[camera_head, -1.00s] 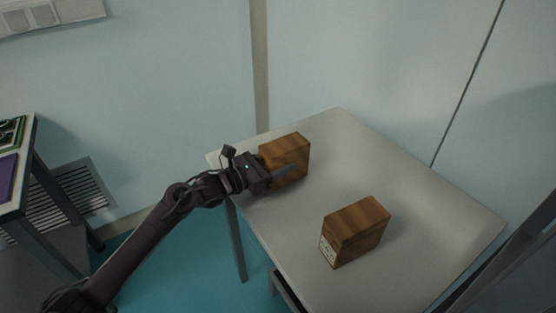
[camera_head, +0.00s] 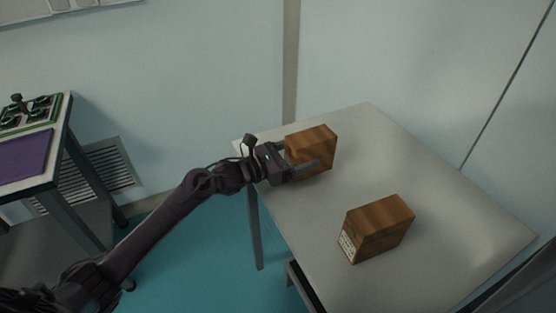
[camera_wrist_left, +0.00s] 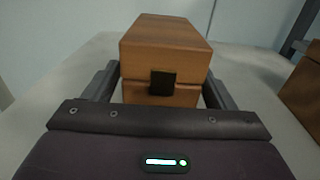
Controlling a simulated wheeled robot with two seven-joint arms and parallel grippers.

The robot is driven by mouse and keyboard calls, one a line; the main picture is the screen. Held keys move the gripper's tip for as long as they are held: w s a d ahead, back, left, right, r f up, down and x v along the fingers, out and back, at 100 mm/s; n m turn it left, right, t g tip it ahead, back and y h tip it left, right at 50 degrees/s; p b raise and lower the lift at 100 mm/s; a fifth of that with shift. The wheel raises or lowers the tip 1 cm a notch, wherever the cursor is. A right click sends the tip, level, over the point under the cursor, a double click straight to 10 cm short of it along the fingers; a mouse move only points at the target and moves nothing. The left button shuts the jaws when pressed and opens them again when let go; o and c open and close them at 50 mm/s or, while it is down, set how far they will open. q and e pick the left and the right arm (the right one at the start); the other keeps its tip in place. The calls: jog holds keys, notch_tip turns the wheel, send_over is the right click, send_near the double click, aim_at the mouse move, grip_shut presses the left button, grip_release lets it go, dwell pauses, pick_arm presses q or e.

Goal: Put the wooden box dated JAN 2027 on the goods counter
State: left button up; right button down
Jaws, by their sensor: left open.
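Two brown wooden boxes stand on a pale grey table. The far box (camera_head: 313,143) is at the table's back left; the near box (camera_head: 380,226) is toward the front, with a white label on its left end, too small to read. My left gripper (camera_head: 303,158) is open at the far box, one finger along each side of it. In the left wrist view the far box (camera_wrist_left: 165,62) sits between the spread fingers, with a dark square patch on its facing end. No date is readable on either box. My right gripper is not in view.
The grey table (camera_head: 460,215) has free room at its right and between the boxes. Part of the near box (camera_wrist_left: 304,92) shows at the right of the wrist view. A side table (camera_head: 62,125) at left holds a purple mat (camera_head: 22,157) and a green-edged tray (camera_head: 30,113).

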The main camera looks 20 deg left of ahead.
pick_arm(q)
jog(key=b+v, duration=0.1)
jog(key=v, duration=0.9)
jog(key=shift+s+a, duration=0.2)
jog(key=shift+s, duration=0.1)
